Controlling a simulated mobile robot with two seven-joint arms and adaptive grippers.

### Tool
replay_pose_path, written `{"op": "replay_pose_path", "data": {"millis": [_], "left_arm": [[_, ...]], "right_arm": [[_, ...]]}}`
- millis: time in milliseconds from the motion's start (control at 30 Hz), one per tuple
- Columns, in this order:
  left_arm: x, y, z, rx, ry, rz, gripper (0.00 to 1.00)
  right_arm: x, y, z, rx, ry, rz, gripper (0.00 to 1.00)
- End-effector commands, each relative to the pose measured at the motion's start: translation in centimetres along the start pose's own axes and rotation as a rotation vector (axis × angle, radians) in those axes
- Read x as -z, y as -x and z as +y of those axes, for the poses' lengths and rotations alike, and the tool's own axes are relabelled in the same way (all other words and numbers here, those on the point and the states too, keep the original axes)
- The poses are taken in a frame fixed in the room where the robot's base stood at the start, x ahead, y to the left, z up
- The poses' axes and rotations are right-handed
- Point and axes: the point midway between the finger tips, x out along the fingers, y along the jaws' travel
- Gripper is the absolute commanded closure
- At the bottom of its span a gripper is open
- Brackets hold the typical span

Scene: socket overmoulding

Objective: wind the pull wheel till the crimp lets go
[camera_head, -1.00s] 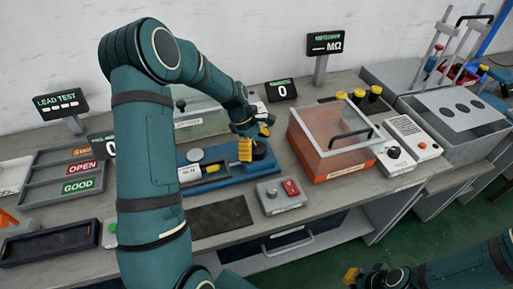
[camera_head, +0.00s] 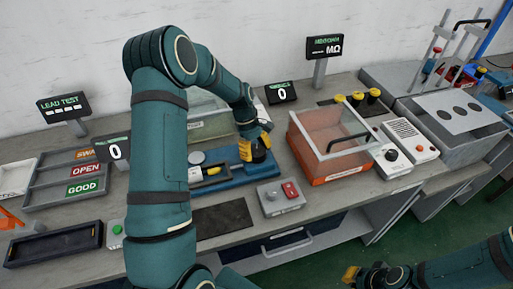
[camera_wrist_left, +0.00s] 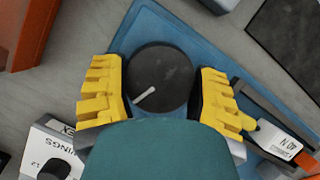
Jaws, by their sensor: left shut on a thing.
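The pull wheel (camera_wrist_left: 160,68) is a round black knob with a white pointer line, mounted on a blue base (camera_wrist_left: 215,45). In the left wrist view the line points down and left. My left gripper (camera_wrist_left: 162,97) is shut on the wheel, with yellow fingers on opposite sides. In the head view, this gripper (camera_head: 254,148) is over the right end of the blue base (camera_head: 228,181) and hides most of the wheel. A part with a white label (camera_wrist_left: 280,136) lies beside the wheel; the crimp itself is not clear. My right gripper (camera_head: 352,275) is low, away from the bench; its opening is unclear.
A display reading 0 (camera_head: 282,92) stands behind the blue base. An orange box with a clear lid (camera_head: 330,145) is to the right. A grey box with a red button (camera_head: 281,197) sits in front. A dark mat (camera_head: 222,217) lies nearby.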

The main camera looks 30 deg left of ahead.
Motion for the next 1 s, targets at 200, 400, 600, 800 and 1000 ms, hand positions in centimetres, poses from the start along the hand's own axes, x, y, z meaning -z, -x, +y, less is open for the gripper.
{"op": "replay_pose_path", "data": {"millis": [200, 400, 600, 800, 1000], "left_arm": [[-0.1, 0.0, 0.0, 0.083, -0.193, -0.002, 0.72], [-0.1, -0.1, 0.0, 0.156, -0.369, -0.003, 0.72], [-0.1, -0.1, 0.0, 0.229, -0.545, -0.003, 0.72], [-0.1, -0.1, -0.1, 0.302, -0.72, -0.004, 0.72], [-0.1, -0.2, -0.1, 0.375, -0.896, -0.005, 0.72]], "right_arm": [[0.4, 1.0, -0.4, -0.001, -0.003, 0.009, 1.0], [0.7, 1.6, -0.6, -0.002, -0.005, 0.015, 1.0], [0.9, 2.0, -0.7, -0.002, -0.006, 0.02, 1.0], [1.1, 2.2, -0.8, -0.002, -0.007, 0.023, 1.0], [1.2, 2.5, -0.9, -0.003, -0.008, 0.025, 1.0]]}}
